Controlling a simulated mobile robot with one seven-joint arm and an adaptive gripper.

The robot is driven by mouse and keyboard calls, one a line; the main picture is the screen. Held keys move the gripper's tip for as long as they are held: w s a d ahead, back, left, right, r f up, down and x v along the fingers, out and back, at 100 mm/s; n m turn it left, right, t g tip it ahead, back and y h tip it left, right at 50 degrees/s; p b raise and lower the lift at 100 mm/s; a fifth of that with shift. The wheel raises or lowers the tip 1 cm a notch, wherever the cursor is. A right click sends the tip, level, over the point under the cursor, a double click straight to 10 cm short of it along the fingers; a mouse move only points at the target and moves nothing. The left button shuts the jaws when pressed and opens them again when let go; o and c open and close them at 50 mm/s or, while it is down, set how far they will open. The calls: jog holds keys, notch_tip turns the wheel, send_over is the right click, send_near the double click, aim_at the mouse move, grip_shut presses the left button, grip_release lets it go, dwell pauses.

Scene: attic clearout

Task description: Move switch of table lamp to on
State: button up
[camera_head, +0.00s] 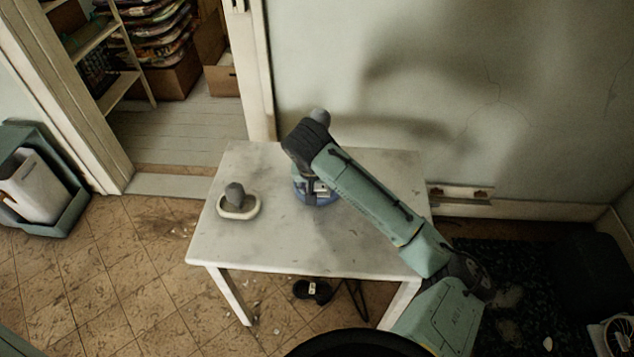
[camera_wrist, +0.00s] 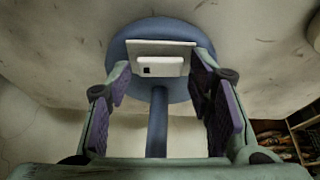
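The table lamp stands on the white table (camera_head: 375,240). In the head view, part of its blue base (camera_head: 312,198) shows below my arm, and the rest of the lamp is mostly hidden. In the wrist view, the round blue base (camera_wrist: 125,48) and blue stem (camera_wrist: 157,125) are clear. A pale switch (camera_wrist: 165,67) with a small black square at its left end sits on a plate on the base. My gripper (camera_wrist: 162,84) is open, its purple-padded fingers apart on either side of the stem and switch. I see no finger touching the switch.
A pale ring-shaped dish (camera_head: 238,211) with a grey lump in it stands at the table's left. The wall rises behind the table. A black object (camera_head: 312,290) lies on the floor below the table's front edge. The table's front left is clear.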

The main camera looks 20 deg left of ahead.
jog(key=c, duration=0.8)
jog(key=shift+d+f+g+y, duration=0.1)
jog(key=shift+g+y, duration=0.2)
jog(key=shift+y, duration=0.3)
jog(key=shift+c, duration=0.2)
jog(key=shift+d+m+y+b, duration=0.2)
jog(key=shift+m+y+b, duration=0.1)
jog(key=shift+y, duration=0.3)
jog(key=o, duration=1.1)
jog(key=shift+o, duration=0.2)
